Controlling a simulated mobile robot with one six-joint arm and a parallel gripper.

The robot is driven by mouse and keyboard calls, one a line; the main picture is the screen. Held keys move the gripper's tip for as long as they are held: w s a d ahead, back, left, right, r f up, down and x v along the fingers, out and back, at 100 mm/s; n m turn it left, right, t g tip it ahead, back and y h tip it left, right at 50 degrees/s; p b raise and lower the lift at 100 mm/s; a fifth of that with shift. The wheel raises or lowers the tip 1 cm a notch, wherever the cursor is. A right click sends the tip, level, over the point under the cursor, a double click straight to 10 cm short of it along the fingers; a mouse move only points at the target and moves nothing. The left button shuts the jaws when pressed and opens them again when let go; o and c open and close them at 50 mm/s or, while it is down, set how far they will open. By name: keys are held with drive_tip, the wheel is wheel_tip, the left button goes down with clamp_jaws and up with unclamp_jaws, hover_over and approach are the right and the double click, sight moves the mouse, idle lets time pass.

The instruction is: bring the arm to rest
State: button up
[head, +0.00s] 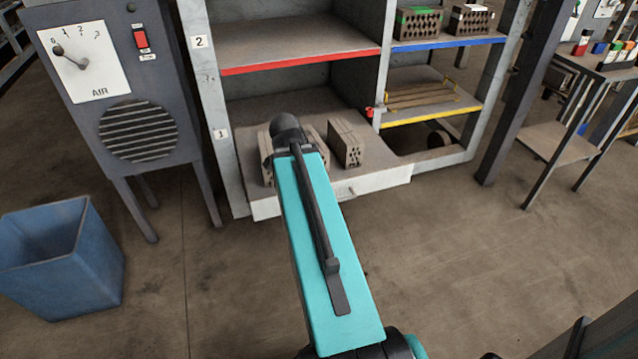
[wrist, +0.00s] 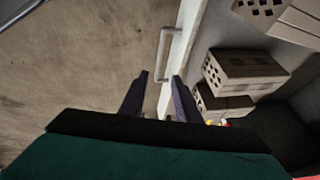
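My teal arm (head: 325,240) reaches forward to the lower left bay of the shelf unit, and its far end hides my gripper in the head view. Hollow bricks (head: 347,144) stand on the pale pull-out tray (head: 385,181), partly hidden behind the arm. In the wrist view, bricks (wrist: 245,70) lie to the right of the fingers, apart from them as far as I can see.
The tray front has a metal handle (wrist: 168,52). A red-edged shelf (head: 300,58) is above the tray. Yellow-edged (head: 430,115) and blue-edged (head: 448,42) shelves stand right. A blue bin (head: 60,262) and a grey AIR cabinet (head: 130,90) stand left.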

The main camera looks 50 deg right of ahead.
drive_tip(key=shift+r, duration=0.15)
drive_tip(key=shift+a, duration=0.1)
idle(0.4)
drive_tip(key=s+a+f+n+g+y+p, duration=0.1)
drive_tip(key=a+f+n+p, duration=0.25)
drive_tip(key=a+f, duration=0.5)
drive_tip(key=s+a+f+n+g+y+p, duration=0.15)
drive_tip(key=a+f+p, duration=0.4)
drive_tip(key=a, duration=0.65)
drive_tip(key=s+a+f+n+g+y+p, duration=0.2)
drive_tip(key=s+a+f+n+p, duration=0.3)
drive_tip(key=s+a+f+n, duration=0.9)
drive_tip(key=shift+s+a+n+g, duration=0.35)
drive_tip(key=shift+s+a+n, duration=0.95)
drive_tip(key=shift+n, duration=1.1)
